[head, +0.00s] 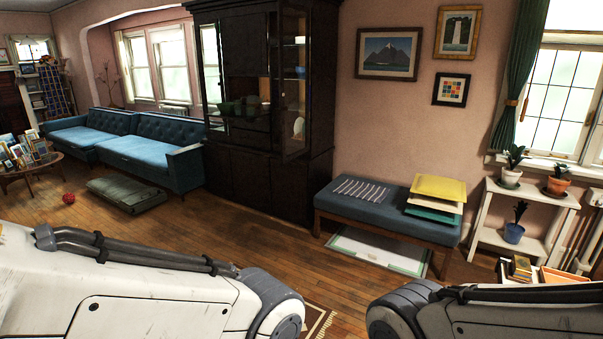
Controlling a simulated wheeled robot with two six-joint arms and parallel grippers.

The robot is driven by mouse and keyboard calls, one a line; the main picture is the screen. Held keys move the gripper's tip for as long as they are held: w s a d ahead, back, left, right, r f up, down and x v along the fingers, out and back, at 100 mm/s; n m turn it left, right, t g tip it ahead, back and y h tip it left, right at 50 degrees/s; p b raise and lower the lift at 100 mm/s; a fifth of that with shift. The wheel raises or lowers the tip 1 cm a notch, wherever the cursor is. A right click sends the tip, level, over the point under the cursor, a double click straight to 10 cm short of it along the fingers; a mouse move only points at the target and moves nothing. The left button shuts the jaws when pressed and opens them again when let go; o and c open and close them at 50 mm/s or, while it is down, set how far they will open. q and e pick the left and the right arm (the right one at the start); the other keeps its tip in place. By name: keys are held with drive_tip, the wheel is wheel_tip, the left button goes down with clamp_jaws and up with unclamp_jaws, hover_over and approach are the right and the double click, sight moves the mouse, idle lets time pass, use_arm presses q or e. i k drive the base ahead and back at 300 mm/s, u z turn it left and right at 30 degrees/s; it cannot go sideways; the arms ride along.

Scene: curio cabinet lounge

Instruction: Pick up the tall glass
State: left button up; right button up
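I cannot make out a tall glass in the head view. A dark wooden curio cabinet (262,182) stands against the wall at the centre. Several dark green bowl-like pieces stand on its middle level, and a pale item (299,127) shows behind the glass at its right side. Small items on its upper right shelves are too small to tell. Upper links of both my arms cross the bottom of the view. Both grippers are out of view, so their state does not show.
A blue bench (372,212) with yellow and green folders (438,190) stands right of the cabinet. A white plant stand (527,212) is at the far right. A blue sofa (140,150), a green floor cushion (126,193) and a red ball (68,199) are left. Open wooden floor lies before the cabinet.

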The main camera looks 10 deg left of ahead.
sight(236, 104)
drive_tip(key=u, duration=0.65)
drive_tip(key=i, duration=2.25)
drive_tip(key=u, duration=0.4)
drive_tip(key=i, duration=2.3)
drive_tip(key=z, duration=0.8)
drive_tip(key=i, duration=1.5)
drive_tip(key=z, duration=0.4)
